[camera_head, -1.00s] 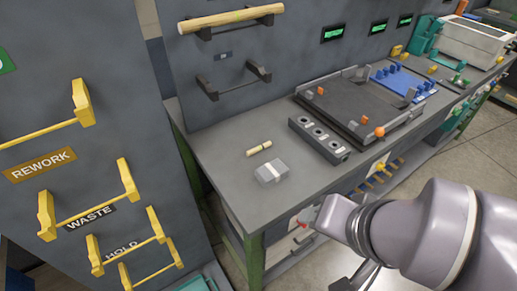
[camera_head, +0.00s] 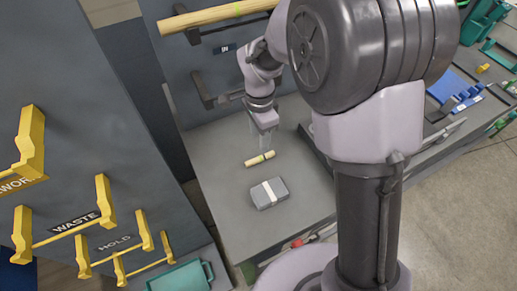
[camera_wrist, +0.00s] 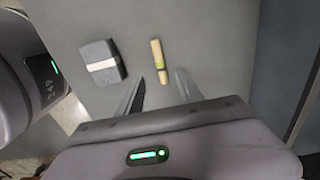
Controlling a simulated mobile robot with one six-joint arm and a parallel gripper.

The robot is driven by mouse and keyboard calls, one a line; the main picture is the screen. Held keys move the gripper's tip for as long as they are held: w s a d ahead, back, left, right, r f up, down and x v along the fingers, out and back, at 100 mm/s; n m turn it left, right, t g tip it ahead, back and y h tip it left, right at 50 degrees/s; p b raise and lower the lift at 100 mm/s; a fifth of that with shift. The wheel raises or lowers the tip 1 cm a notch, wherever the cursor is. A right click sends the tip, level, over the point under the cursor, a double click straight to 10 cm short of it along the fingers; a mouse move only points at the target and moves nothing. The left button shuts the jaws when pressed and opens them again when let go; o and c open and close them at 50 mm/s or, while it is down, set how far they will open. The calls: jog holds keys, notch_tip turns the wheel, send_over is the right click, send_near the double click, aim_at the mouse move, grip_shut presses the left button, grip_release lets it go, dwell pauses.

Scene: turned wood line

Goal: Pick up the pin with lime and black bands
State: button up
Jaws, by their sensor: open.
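The pin (camera_head: 260,158) is a short light wooden rod with a lime and a dark band near one end. It lies on the grey bench top (camera_head: 222,202). In the wrist view the pin (camera_wrist: 158,60) lies just ahead of the fingertips, roughly in line with the gap between them, its near end close to that gap. My gripper (camera_head: 264,138) is above the bench, just behind the pin in the head view. The exact height above the pin cannot be told.
A grey block with a white band (camera_head: 269,193) lies near the pin; it also shows in the wrist view (camera_wrist: 102,63). A long wooden rod (camera_head: 215,16) rests on wall brackets above. Yellow brackets (camera_head: 95,215) stand at left. Bare bench surrounds the pin.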

jog(key=b, duration=0.1)
send_over(261, 157)
jog(key=f, duration=0.4)
jog(key=shift+a, duration=0.2)
jog(key=f, duration=0.2)
jog(key=f+b, duration=0.1)
jog(key=f, duration=0.1)
jog(key=f+b, duration=0.1)
jog(key=f, duration=0.1)
jog(key=shift+d, duration=0.25)
jog(key=shift+r, duration=0.2)
grip_shut()
